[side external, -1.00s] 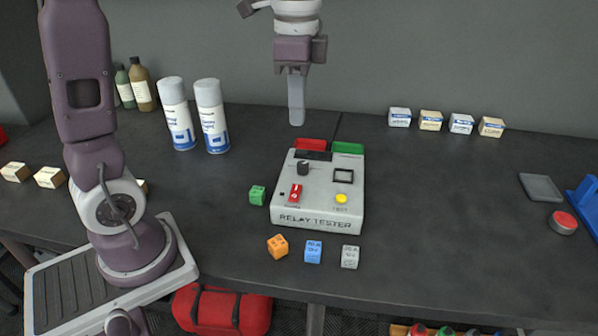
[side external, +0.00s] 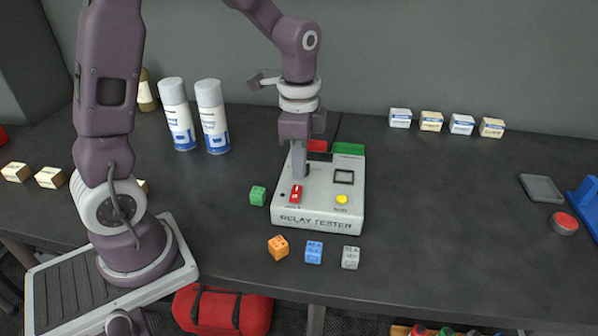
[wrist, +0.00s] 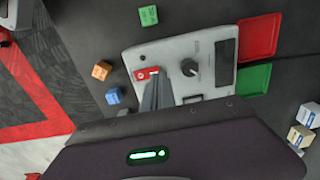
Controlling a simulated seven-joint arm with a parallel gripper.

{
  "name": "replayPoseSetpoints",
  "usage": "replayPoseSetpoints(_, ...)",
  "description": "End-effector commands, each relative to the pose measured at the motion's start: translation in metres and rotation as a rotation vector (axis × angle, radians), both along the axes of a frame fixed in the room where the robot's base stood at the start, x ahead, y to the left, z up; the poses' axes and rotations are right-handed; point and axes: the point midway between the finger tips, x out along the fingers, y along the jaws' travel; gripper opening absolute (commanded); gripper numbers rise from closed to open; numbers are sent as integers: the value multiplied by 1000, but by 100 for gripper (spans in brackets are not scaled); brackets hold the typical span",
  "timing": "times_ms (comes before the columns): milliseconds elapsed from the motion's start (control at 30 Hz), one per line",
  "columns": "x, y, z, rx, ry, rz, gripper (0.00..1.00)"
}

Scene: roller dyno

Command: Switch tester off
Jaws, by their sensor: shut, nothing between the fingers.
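The relay tester (side external: 349,210) is a pale grey box on the dark table, with a red switch (side external: 296,193), a yellow button (side external: 341,199), a dark knob and a dark square socket (side external: 344,177) on top. My gripper (side external: 298,176) is shut and empty, pointing down over the tester's left part, just behind the red switch. In the wrist view the fingers (wrist: 154,106) reach to beside the red switch (wrist: 147,73); I cannot tell whether they touch it. The knob (wrist: 189,67) shows clear of the fingers there, but is mostly hidden in the side view.
A green cube (side external: 258,195) stands left of the tester. Orange (side external: 278,247), blue (side external: 313,252) and grey (side external: 351,257) cubes lie in front. Red (side external: 317,146) and green (side external: 348,149) trays are behind it. Two spray cans (side external: 212,116) stand back left.

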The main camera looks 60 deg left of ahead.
Motion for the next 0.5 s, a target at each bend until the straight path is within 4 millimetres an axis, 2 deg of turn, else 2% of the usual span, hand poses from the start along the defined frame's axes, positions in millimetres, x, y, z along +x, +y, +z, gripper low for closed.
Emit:
replayPoseSetpoints(100, 0, 0, -14, -1, 2, 0, 0)
replayPoseSetpoints(200, 0, 0, -20, -1, 1, 0, 0)
replayPoseSetpoints(500, 0, 0, -21, -1, -1, 1, 0)
